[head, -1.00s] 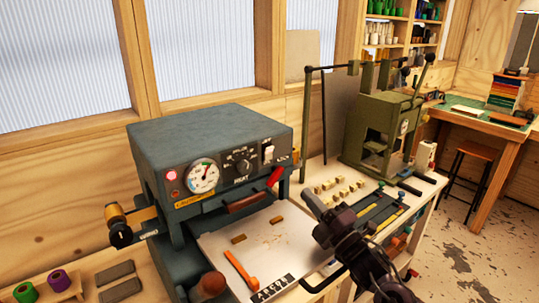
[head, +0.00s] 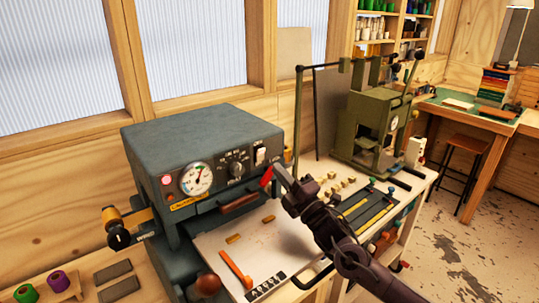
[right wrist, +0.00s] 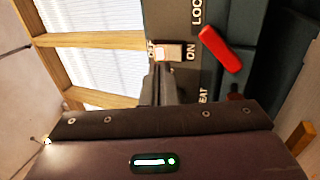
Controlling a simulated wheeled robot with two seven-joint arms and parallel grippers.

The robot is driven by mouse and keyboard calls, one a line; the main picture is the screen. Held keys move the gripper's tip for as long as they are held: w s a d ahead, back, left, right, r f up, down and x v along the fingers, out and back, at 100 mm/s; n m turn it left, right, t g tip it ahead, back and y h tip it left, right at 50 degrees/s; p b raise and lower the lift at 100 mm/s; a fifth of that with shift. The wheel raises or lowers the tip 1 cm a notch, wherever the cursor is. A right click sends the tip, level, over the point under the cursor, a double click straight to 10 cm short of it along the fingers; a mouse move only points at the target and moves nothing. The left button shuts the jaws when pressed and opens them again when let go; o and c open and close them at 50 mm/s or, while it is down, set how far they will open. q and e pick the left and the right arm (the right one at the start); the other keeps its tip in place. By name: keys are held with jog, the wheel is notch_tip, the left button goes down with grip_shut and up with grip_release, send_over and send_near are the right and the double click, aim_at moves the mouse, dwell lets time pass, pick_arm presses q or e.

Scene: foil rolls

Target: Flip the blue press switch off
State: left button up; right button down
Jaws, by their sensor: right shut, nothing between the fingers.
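The blue-grey press (head: 205,140) stands on the bench, with its white rocker switch (head: 261,155) at the right of its front panel. In the right wrist view the switch (right wrist: 172,51) lies just beyond the fingertips, between the labels OFF and ON, with an orange-edged part. My right gripper (head: 280,170) is shut and empty, in front of the press's right side, a little below and right of the switch. In the right wrist view its fingers (right wrist: 158,75) point at the switch; I cannot tell whether they touch it. My left gripper is not in view.
A red lever (head: 266,178) sits just below the switch, near my fingers. An orange tool (head: 235,269) lies on the press's pale plate (head: 275,236). A green hand press (head: 375,115) stands behind to the right. Small brass blocks lie on the bench.

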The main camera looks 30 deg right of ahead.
aim_at(263, 151)
jog(key=p+x, duration=0.2)
jog(key=x, duration=0.2)
jog(key=shift+w+r, duration=0.25)
jog(key=shift+w, duration=0.25)
jog(key=shift+w, duration=0.1)
jog(key=shift+r, duration=0.15)
